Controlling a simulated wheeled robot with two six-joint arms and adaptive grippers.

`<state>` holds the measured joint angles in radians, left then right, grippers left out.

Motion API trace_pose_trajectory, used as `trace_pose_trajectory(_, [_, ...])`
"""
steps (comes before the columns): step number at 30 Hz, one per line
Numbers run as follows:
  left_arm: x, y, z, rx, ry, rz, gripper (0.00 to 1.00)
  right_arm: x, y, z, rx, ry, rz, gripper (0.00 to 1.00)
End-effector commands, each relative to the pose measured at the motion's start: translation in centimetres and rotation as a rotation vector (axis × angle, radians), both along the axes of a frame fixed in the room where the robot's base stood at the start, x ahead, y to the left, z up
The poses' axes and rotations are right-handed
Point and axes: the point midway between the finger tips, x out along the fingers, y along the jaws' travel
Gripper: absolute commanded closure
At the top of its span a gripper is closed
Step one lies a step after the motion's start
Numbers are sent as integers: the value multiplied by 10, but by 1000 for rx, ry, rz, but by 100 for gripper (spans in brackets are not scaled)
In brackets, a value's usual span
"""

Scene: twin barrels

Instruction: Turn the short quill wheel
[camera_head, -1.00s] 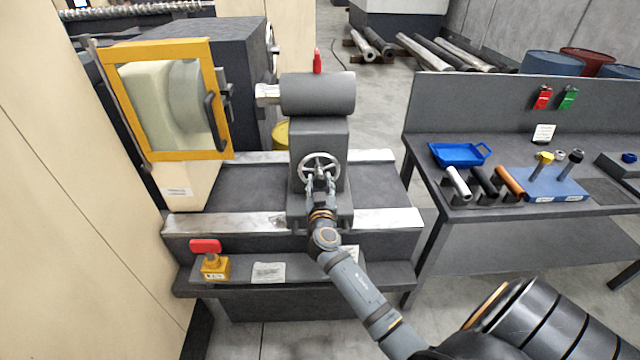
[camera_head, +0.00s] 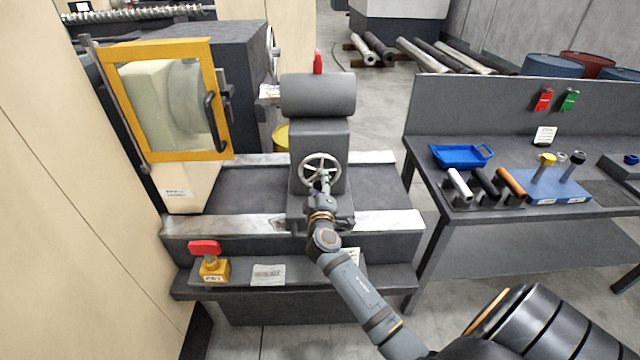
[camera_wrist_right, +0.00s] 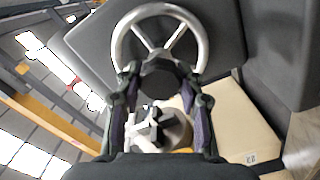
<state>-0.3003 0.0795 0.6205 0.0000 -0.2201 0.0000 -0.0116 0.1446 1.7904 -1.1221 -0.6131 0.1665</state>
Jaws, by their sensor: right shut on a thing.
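The quill wheel (camera_head: 320,157) is a small silver spoked handwheel on the front of the grey tailstock (camera_head: 319,135). A grey horizontal cylinder (camera_head: 318,95) sits on top of the tailstock. My right gripper (camera_head: 321,188) is at the lower part of the wheel and shut on it. In the right wrist view, the wheel's rim and spokes (camera_wrist_right: 160,10) rise beyond my right fingers (camera_wrist_right: 160,88), with a dark round part between the fingertips. The exact contact is hidden. My left gripper is not in view.
A yellow-framed guard door (camera_head: 175,156) stands at left. A red-topped yellow switch box (camera_head: 213,268) sits on the front ledge. At right, a grey bench (camera_head: 430,178) holds a blue tray (camera_head: 462,163), several cylinders and a blue tool block (camera_head: 545,188).

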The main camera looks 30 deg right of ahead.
Motion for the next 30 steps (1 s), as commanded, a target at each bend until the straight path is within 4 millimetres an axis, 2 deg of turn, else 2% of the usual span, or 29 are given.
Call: trace_pose_trajectory(30, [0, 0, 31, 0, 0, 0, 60, 0, 0, -1, -787, 484, 1, 94])
